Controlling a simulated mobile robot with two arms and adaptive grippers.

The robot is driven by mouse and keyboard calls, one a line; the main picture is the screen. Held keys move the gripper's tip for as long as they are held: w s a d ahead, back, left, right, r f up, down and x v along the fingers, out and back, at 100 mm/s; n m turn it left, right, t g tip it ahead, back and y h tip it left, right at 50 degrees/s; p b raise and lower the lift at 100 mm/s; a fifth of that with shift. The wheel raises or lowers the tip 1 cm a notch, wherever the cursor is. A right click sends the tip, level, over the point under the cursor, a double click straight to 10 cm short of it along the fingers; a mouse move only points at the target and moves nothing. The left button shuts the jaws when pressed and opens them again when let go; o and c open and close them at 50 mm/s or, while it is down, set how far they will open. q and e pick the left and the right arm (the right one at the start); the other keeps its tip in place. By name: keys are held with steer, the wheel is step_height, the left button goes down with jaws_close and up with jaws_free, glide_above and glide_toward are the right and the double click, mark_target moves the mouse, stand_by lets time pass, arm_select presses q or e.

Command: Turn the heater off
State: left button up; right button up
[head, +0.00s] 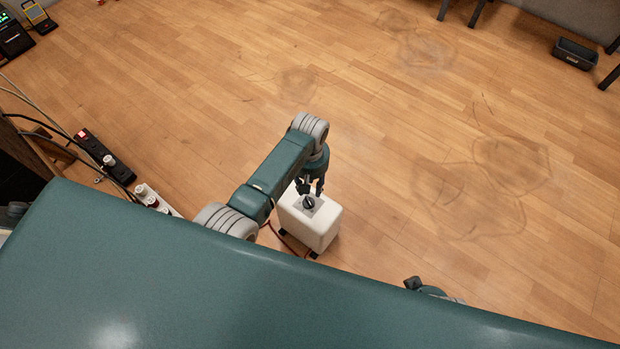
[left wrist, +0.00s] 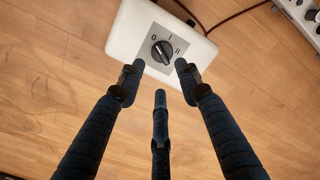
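The heater (head: 319,229) is a white box on the wooden floor, below the end of my left arm. It also shows in the left wrist view (left wrist: 126,30). On its top is a grey panel with a dark round knob (left wrist: 161,52), marked 0, I and II. I cannot tell for sure which mark the knob points to. My left gripper (head: 312,188) is just above the knob, pointing down. In the left wrist view its dark fingers (left wrist: 160,76) are spread on both sides of the knob, with nothing between them.
A black power strip (head: 106,158) and a white one (head: 155,200) lie left of the heater, with cables. A red cable (left wrist: 240,14) runs from the heater. A dark bin (head: 576,54) stands at the far right. The floor right of the heater is clear.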

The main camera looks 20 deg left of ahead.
arm_select(q)
steer(key=shift+r, duration=1.9)
steer(key=shift+f, duration=0.1)
